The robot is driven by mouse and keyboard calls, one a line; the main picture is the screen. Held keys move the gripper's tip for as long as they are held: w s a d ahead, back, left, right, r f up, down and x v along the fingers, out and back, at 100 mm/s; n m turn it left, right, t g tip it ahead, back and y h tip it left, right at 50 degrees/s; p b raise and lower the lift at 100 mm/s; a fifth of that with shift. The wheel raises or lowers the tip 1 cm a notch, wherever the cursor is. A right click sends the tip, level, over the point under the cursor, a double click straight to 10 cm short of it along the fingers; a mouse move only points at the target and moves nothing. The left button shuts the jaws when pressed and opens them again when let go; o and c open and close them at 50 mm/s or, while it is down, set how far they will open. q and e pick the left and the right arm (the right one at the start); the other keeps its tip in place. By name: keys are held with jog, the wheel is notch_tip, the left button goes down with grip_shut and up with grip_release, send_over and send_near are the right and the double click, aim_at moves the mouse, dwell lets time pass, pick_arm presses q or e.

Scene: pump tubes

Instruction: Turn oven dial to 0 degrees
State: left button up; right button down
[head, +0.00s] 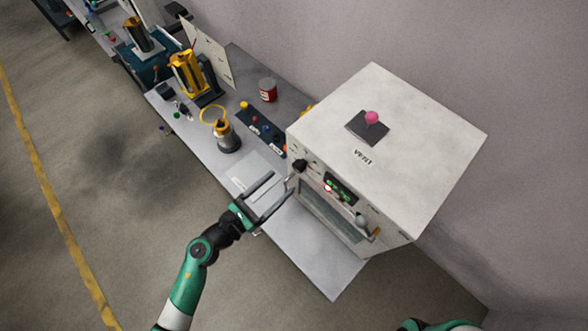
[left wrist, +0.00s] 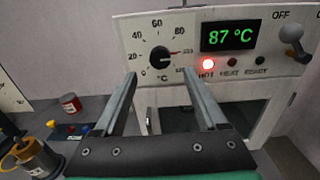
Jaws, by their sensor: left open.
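The oven (head: 390,150) is a white box at the right of the bench. Its black dial (left wrist: 160,58) sits on the front panel, ringed by a scale in °C. The dial also shows in the head view (head: 299,165). My left gripper (left wrist: 159,76) is open and empty, with its fingers pointing at the panel just below the dial and apart from it. It shows in the head view (head: 282,181). My right gripper is not in view.
A green display (left wrist: 229,36) reads 87 °C, above a lit red HOT lamp (left wrist: 207,64). A lever switch (left wrist: 292,34) is at OFF on the right. A red can (head: 268,89) and a yellow-topped device (head: 228,135) stand on the bench left of the oven.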

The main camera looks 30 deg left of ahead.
aim_at(296, 169)
pick_arm(q)
jog(key=x, duration=0.7)
jog(key=shift+s, duration=0.1)
grip_shut()
